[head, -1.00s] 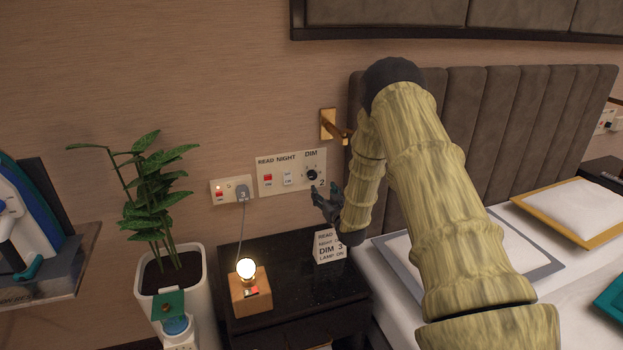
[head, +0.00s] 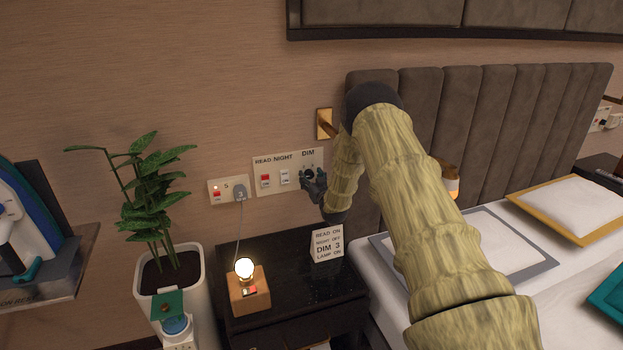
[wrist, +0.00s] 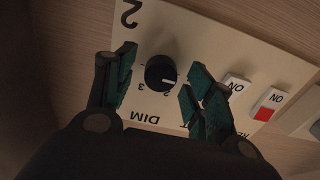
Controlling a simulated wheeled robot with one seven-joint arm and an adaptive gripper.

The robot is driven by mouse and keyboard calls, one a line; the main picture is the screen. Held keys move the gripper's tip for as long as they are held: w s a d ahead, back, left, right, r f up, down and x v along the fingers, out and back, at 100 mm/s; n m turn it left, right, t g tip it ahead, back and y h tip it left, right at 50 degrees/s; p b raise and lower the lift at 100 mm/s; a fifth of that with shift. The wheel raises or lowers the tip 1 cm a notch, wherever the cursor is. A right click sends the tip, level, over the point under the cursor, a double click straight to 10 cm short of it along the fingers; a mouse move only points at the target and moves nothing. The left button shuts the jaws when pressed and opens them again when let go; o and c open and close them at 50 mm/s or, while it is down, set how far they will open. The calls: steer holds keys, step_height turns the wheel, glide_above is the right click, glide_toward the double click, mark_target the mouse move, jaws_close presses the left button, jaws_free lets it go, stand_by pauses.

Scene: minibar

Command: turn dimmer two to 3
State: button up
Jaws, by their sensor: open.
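The dimmer knob (wrist: 162,73) is a round black knob with a white pointer line, on a cream wall panel (head: 270,183) marked READ, NIGHT and DIM. In the wrist view the panel appears upside down, with a large 2 beside the knob and small numbers around it. The pointer points to the right in that view, near the small 2. My gripper (head: 311,181) is at the panel. In the wrist view its two fingers (wrist: 160,85) are open, one on each side of the knob, with visible gaps.
A card (head: 327,245) reading READ ON, NIGHT OFF, DIM 3, LAMP ON stands on the black nightstand (head: 290,280). A lit lamp (head: 246,285) stands there too. A plug (head: 240,192) sits in the socket left of the panel. A brass wall fitting (head: 325,124) is above my gripper.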

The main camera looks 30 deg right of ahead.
steer(key=c, duration=1)
steer(key=shift+c, duration=0.2)
